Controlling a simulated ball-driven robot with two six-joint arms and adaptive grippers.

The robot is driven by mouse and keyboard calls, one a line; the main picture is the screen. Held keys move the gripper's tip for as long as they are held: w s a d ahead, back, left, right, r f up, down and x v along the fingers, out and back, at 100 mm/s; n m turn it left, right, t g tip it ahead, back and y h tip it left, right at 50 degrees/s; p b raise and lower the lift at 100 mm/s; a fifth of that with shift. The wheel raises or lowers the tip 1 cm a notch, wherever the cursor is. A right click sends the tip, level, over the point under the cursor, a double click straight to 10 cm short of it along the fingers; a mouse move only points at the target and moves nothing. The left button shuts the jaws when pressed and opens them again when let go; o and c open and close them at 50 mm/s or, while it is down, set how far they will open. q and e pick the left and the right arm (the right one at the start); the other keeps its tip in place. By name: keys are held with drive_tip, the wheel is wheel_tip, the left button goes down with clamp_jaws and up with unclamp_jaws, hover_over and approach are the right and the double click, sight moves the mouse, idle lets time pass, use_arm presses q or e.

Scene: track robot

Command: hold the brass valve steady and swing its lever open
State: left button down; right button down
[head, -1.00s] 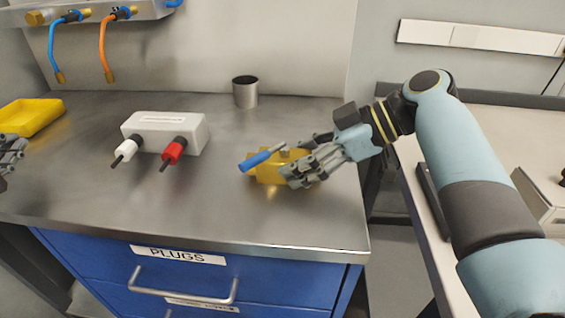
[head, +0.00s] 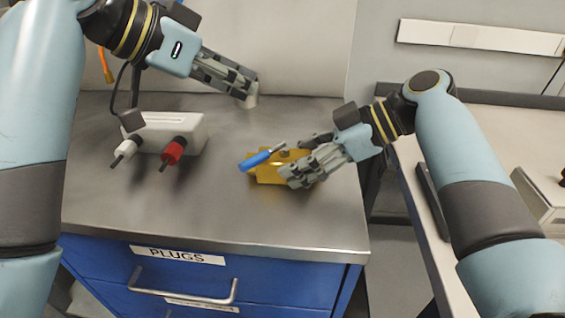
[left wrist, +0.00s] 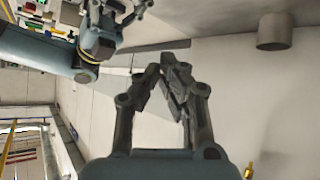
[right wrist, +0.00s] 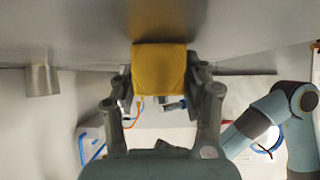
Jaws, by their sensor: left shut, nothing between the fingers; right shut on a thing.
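The brass valve (head: 268,174) sits on the steel bench near its right edge, with its blue lever (head: 258,159) pointing to the left. My right gripper (head: 296,174) is shut on the valve from the right. In the right wrist view the yellow valve body (right wrist: 160,66) is between the fingers (right wrist: 163,92); its lever is hard to make out there. My left gripper (head: 248,94) is shut and empty, up and to the left of the valve, apart from it. In the left wrist view its fingers (left wrist: 172,75) meet with nothing between them.
A white box (head: 188,124) with a white and a red plug stands left of the valve. The bench front is clear.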

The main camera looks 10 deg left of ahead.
sight(263, 156)
use_arm(q)
wheel_tip(263, 156, down, 5)
drive_tip(key=s+d+m+g, duration=0.2)
drive_tip(key=m, duration=0.1)
drive_tip(key=shift+s+d, duration=0.35)
drive_tip(key=shift+s, duration=0.05)
drive_tip(key=shift+f, duration=0.1)
idle(1.4)
